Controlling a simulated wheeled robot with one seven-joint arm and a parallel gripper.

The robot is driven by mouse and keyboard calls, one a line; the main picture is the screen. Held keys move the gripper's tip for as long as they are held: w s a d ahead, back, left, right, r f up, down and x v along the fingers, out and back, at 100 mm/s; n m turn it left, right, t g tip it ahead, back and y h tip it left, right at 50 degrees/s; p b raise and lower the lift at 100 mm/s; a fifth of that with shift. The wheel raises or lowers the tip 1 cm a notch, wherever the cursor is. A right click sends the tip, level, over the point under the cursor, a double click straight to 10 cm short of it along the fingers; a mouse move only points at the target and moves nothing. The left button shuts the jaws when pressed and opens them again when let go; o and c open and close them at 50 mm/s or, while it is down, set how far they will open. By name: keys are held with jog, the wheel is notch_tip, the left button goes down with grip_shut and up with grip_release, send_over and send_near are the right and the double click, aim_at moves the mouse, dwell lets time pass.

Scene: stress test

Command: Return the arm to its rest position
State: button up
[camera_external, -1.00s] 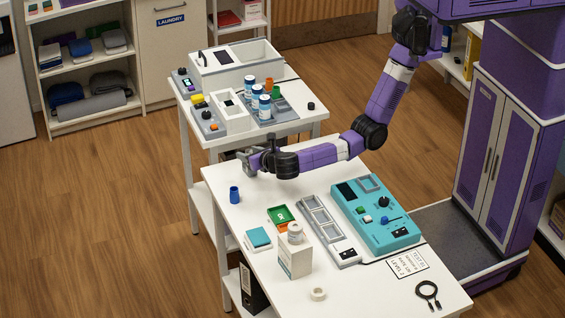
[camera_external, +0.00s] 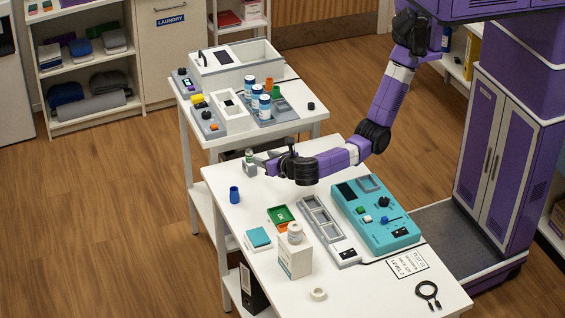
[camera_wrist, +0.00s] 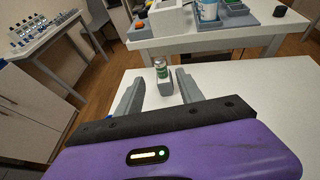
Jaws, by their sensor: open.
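My gripper (camera_external: 258,163) is over the far left part of the front white table (camera_external: 215,180), at the end of my purple arm. In the wrist view its two grey fingers (camera_wrist: 159,90) are apart, with nothing clamped between them. A small jar with a green label (camera_wrist: 161,70) is upright just ahead of the gap between the fingertips. It also shows in the external view (camera_external: 249,156), beside the gripper. A grey part shows at its base; I cannot tell whether it is a holder.
The rear white table (camera_external: 300,122) carries a white bin and blue-white bottles (camera_external: 265,106).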

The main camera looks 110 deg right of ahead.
jog(key=shift+s+a+r, duration=0.1)
jog(key=shift+a+r, duration=0.05)
jog(key=shift+a, duration=0.25)
